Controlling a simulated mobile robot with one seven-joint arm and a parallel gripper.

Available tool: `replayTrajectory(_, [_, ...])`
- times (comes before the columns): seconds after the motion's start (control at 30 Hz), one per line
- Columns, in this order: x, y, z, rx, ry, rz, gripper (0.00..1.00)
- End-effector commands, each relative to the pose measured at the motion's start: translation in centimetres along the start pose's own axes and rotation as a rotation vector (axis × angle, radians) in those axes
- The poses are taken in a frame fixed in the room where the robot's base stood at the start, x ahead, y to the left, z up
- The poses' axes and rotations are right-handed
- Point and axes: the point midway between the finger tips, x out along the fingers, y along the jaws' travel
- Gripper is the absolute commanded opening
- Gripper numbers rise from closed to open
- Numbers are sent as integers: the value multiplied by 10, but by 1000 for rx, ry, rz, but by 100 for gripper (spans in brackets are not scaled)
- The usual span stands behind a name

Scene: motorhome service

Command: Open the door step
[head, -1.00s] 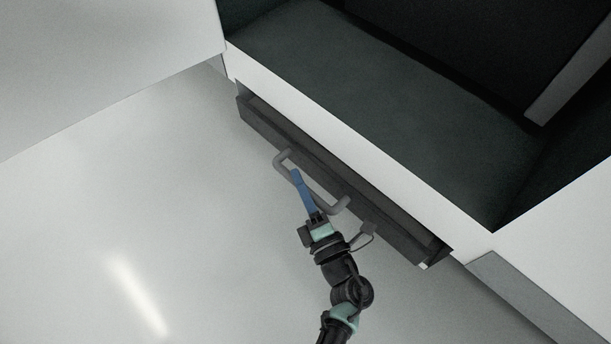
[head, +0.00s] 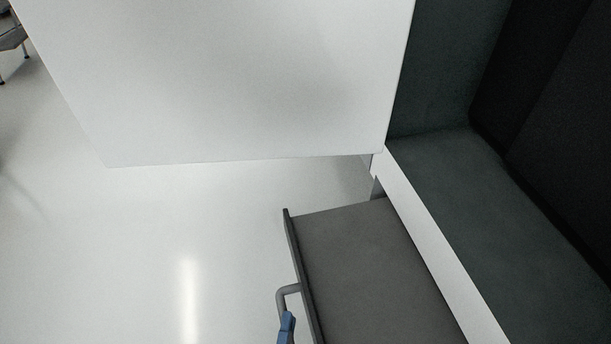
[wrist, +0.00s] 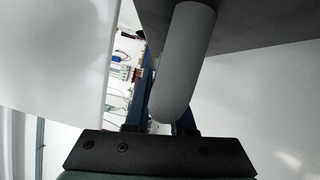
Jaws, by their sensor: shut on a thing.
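The door step (head: 370,270) is a dark grey drawer-like slab that sticks out from under the white sill. Its front edge carries a grey bar handle (head: 284,294). My gripper (head: 286,328) shows at the bottom edge of the head view as blue fingers at the handle; the rest of my arm is out of frame. In the wrist view the handle (wrist: 184,62) runs between the blue fingers of my gripper (wrist: 162,118), which are shut on it. The underside of the step (wrist: 260,25) shows at top right. The step's near end is cut off in the head view.
A large white door panel (head: 240,80) stands behind the step, its lower edge above the floor. The white sill (head: 420,225) and dark interior floor (head: 460,190) lie to the right. The pale floor left of the step is clear. A chair (head: 12,40) is at far left.

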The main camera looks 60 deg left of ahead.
Motion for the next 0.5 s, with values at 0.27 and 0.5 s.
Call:
replayTrajectory(0.27, [-1,0,-1,-1,-2,0,0])
replayTrajectory(0.5, [-1,0,-1,-1,-2,0,46])
